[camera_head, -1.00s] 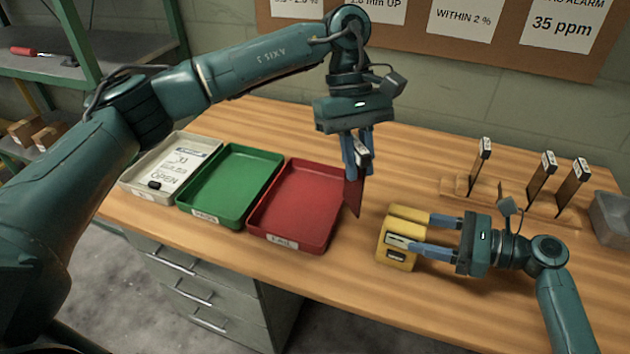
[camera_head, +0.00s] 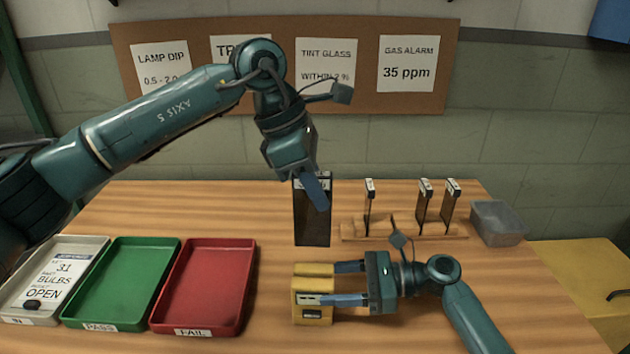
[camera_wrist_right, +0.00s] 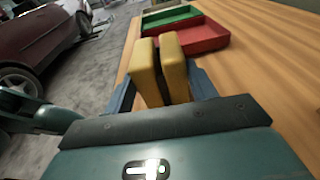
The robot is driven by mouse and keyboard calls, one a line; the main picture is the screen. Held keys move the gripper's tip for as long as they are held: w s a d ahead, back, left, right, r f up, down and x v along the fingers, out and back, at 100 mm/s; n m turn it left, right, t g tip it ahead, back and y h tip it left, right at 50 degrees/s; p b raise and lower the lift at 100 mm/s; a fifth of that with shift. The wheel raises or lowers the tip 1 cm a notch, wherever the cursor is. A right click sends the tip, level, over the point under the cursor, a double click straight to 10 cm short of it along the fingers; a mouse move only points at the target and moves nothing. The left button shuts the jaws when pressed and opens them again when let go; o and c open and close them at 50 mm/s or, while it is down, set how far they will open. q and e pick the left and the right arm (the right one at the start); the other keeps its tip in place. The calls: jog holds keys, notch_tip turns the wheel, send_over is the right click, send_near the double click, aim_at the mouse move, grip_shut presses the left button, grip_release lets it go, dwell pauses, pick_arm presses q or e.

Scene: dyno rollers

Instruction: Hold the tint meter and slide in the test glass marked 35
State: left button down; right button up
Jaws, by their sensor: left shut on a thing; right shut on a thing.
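The yellow tint meter (camera_head: 312,313) stands on the bench, with a small display on its front. My right gripper (camera_head: 345,284) is shut on it from the right. In the right wrist view the meter (camera_wrist_right: 149,75) shows two yellow halves with a narrow gap between them, and the gap looks empty. My left gripper (camera_head: 316,190) is shut on a dark test glass (camera_head: 312,222) near its white-labelled top. The glass hangs upright, broad face to the head camera, apart from the meter and appearing above or behind it. Its label is partly hidden and I cannot read the number.
A wooden rack (camera_head: 350,231) behind my right gripper holds three other labelled glasses. A grey bin (camera_head: 498,224) stands right of it. A white tray (camera_head: 20,287), a green tray (camera_head: 108,292) and a red tray (camera_head: 178,302) lie to the left. Bench between red tray and meter is clear.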

pick_arm(q)
send_over(317, 244)
jog(key=shift+w+f, duration=0.15)
jog(key=shift+f, duration=2.7)
jog(key=shift+f, duration=0.55)
jog(key=shift+f, duration=0.6)
jog(key=shift+f, duration=0.3)
jog(key=shift+f, duration=1.25)
jog(key=shift+f, duration=0.5)
jog(key=shift+f, duration=0.75)
jog(key=shift+f, duration=0.8)
